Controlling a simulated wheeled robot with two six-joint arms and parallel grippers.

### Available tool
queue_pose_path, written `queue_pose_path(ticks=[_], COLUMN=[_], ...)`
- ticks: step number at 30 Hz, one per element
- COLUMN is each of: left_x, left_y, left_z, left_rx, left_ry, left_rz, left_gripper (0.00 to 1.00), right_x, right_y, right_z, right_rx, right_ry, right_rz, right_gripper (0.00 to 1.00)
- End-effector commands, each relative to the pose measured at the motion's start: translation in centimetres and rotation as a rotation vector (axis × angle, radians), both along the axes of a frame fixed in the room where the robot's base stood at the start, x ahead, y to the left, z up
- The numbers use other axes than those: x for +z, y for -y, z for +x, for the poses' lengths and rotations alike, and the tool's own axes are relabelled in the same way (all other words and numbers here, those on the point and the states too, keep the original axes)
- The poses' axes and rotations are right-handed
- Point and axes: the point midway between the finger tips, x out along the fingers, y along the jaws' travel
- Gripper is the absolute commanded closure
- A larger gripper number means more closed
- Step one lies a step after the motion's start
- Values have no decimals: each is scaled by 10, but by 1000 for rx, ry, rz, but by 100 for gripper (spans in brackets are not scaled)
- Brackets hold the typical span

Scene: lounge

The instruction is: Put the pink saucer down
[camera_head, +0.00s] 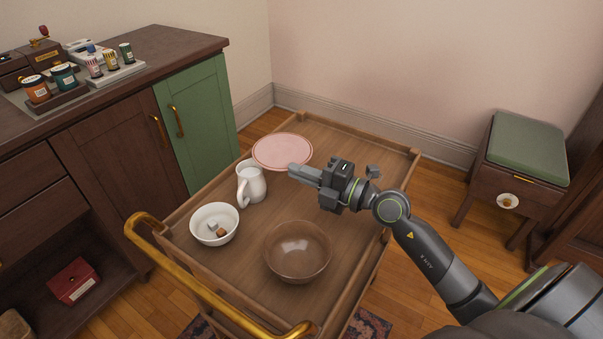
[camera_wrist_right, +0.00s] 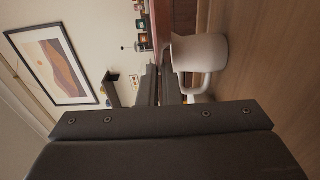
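The pink saucer (camera_head: 283,150) is a flat, round, pale pink dish at the far end of the wooden cart, and it looks level. Whether the saucer touches the cart top cannot be told. My left gripper is not in view.
The wooden cart (camera_head: 345,150) also carries a white jug (camera_head: 252,183) just beyond the fingertips, a white bowl (camera_head: 214,224) with small cubes in it, and a brown bowl (camera_head: 297,252). Bare cart top shows right of the saucer. A cabinet (camera_head: 197,115) stands at left.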

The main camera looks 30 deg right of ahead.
Motion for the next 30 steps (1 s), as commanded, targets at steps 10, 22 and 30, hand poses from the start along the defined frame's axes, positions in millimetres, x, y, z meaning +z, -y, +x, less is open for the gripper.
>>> queue_pose_path(ticks=[10,22,30], left_x=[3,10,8], left_y=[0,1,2], left_z=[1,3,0], left_rx=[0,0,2], left_ry=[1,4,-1], left_rz=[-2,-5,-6], left_gripper=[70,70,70], right_x=[-8,-12,-12], right_y=[0,0,0], right_z=[0,0,0], right_rx=[0,0,0], right_ry=[0,-1,0], right_rz=[2,1,0], right_gripper=[100,78,74])
